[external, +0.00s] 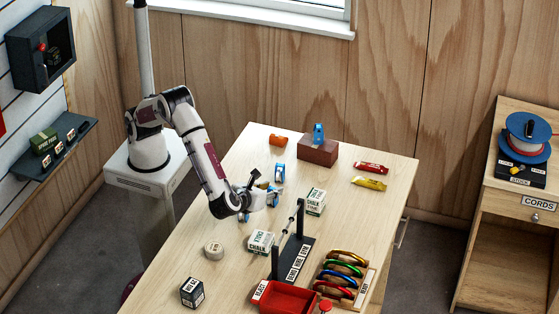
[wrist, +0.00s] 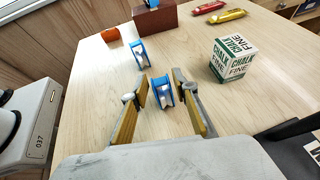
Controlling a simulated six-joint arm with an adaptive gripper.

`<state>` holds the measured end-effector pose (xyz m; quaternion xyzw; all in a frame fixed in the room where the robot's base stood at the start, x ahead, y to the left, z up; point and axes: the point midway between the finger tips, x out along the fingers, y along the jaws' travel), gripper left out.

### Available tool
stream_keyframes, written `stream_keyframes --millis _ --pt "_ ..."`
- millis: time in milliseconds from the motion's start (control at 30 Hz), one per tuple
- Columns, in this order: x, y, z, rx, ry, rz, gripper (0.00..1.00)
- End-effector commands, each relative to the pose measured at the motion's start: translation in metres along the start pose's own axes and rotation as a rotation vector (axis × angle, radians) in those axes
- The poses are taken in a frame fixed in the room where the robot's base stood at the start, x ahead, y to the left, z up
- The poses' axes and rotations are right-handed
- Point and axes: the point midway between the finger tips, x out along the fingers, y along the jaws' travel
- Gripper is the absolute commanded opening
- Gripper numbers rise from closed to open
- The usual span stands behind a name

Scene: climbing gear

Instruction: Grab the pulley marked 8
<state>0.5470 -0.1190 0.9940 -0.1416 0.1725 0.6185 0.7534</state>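Several small pulleys are on the table, and I cannot read a number on any of them. One blue pulley (wrist: 163,93) stands between the fingers of my gripper (wrist: 160,92) in the wrist view, with gaps on both sides. My gripper is open, low over the table; in the external view it (external: 264,191) partly hides the blue pulley. A second blue pulley (wrist: 139,56) stands just beyond, also in the external view (external: 278,174). An orange pulley (external: 278,140) lies farther back. Another blue pulley (external: 319,132) stands on a brown block (external: 318,152).
A chalk box (wrist: 232,60) stands right of my gripper. A dark stand (external: 292,262) with an upright bar is nearby. Red and yellow packets (external: 370,183) lie at the right edge. A red tray (external: 285,299) and a carabiner rack (external: 340,280) are in front.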

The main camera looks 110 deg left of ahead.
Motion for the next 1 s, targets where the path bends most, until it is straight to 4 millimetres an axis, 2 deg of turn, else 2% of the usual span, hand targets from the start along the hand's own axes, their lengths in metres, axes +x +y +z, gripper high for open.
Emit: stream_keyframes --millis 33,67,100,567,767,1000 --pt "0.0 0.0 0.0 0.0 0.0 0.0 0.11" --pt "0.0 0.0 0.0 0.0 0.0 0.0 0.04" --pt "0.0 0.0 0.0 0.0 0.0 0.0 0.0" --pt "-0.003 0.0 0.005 -0.002 0.001 -0.001 0.0" --pt "-0.011 0.0 0.022 -0.003 0.0 -0.001 0.0" --pt "-0.026 -0.001 0.053 -0.003 0.001 -0.002 0.0"
